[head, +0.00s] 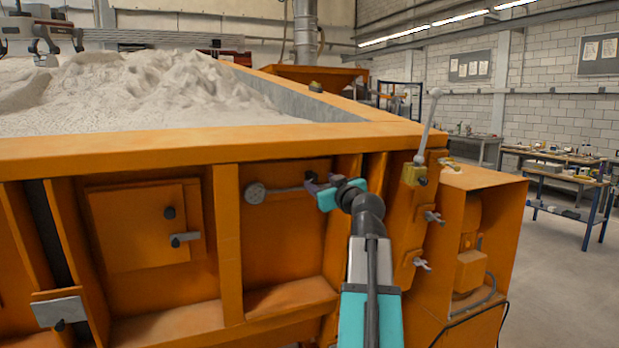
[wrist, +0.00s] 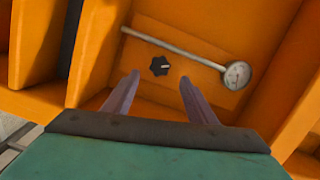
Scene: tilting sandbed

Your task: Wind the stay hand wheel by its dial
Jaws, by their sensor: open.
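A small black lobed knob with a pale mark, which looks like the hand wheel (wrist: 160,66), sits on an orange panel in the wrist view. Beside it, a round pale-faced dial (wrist: 237,74) ends a grey rod that slants past the knob. The dial also shows in the head view (head: 255,193), left of my gripper (head: 316,187). My gripper's purple fingers (wrist: 160,78) are open and empty, their tips on either side just short of the knob in the picture. I cannot tell the remaining depth.
Orange ribs (head: 228,240) flank the panel recess. A hatch with a black knob and latch (head: 185,239) lies to the left. A lever with a pale ball (head: 430,125) and small grey handles (head: 433,217) stand to the right. The sandbed rim (head: 200,146) runs above.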

